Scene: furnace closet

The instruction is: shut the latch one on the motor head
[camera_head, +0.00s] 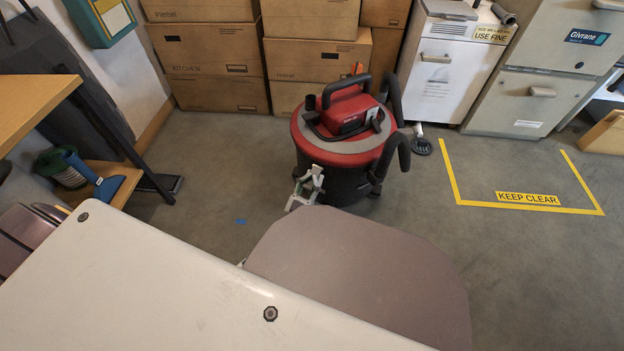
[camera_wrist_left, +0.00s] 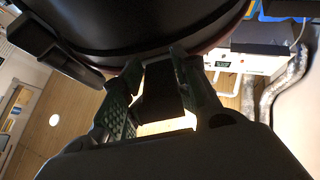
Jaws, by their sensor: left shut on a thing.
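The red motor head (camera_head: 342,118) sits on a dark, round shop vacuum drum on the floor, with a black carry handle on top. My left gripper (camera_head: 308,186) is at the near-left side of the drum, below the red rim. In the left wrist view, the two fingers of my left gripper (camera_wrist_left: 160,98) are shut on a dark latch piece (camera_wrist_left: 160,88) under the black curved rim. Another dark clip-like part (camera_wrist_left: 55,50) sticks out at the left of that view. The latch is hidden by my gripper in the head view. My right gripper is out of view.
Cardboard boxes (camera_head: 208,48) are stacked behind the vacuum. White cabinets (camera_head: 440,75) stand at the back right. A yellow-taped KEEP CLEAR area (camera_head: 528,198) is bare floor at the right. A wooden bench (camera_head: 35,108) with a lower shelf is at the left.

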